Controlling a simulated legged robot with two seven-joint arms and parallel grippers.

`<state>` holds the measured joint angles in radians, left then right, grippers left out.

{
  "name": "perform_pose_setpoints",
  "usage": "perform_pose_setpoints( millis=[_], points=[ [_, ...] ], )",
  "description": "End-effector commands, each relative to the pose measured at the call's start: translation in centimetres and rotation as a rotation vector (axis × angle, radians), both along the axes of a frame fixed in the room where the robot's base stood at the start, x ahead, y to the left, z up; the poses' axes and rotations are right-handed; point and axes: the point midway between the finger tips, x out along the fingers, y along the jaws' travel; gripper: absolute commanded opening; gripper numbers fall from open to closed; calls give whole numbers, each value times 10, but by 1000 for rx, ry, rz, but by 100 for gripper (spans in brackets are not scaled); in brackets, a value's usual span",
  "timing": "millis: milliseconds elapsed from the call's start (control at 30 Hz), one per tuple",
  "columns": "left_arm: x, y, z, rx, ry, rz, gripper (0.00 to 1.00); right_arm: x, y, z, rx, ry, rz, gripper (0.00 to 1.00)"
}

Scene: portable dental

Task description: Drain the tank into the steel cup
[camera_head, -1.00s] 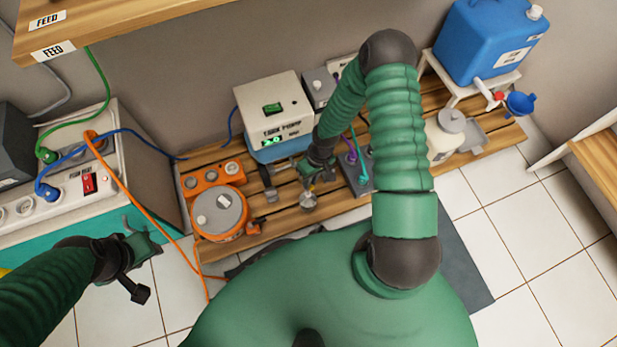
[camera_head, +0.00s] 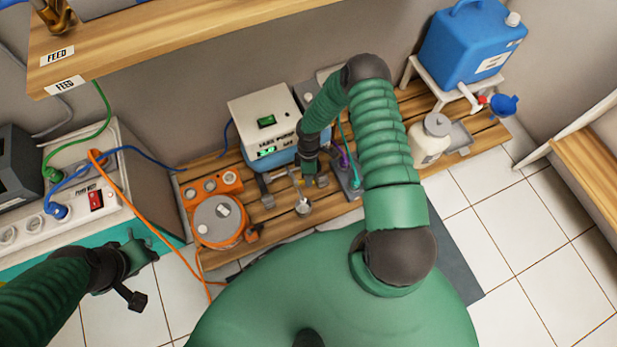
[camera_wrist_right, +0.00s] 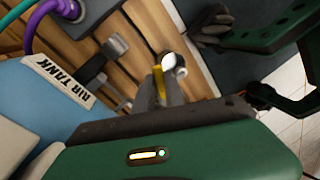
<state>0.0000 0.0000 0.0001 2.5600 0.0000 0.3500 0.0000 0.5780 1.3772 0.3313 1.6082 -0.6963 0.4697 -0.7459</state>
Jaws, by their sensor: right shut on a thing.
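The blue air tank (camera_head: 268,160) sits under a white pump box (camera_head: 266,115); its labelled side also shows in the right wrist view (camera_wrist_right: 40,95). A small steel cup (camera_head: 303,208) is low over the slats, in front of the tank. My right gripper (camera_head: 308,178) is just above it. In the right wrist view, my right fingers (camera_wrist_right: 160,92) are shut on a thin yellow piece that appears to be the handle of the cup (camera_wrist_right: 174,62). I cannot tell whether the cup touches the slats. My left gripper (camera_head: 140,250) is off to the left, apart from everything; its jaw gap is unclear.
An orange pot unit (camera_head: 220,220) stands left on the wooden pallet (camera_head: 275,222). A blue jug (camera_head: 470,45) is at the back right. Orange and blue cables cross the left side.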

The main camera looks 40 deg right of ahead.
Motion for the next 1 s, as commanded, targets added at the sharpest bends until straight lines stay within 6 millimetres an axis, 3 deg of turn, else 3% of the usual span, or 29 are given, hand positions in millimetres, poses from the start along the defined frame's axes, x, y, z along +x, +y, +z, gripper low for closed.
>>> perform_pose_setpoints(
  millis=[500, 1000],
  points=[
    [0, 0, 0, 0, 0, 0, 36, 16, -7, 0, -4, -3, 348, 0],
    [0, 0, 0, 0, 0, 0, 36, 19, -8, 1, -5, -6, 415, 0]
  ],
)
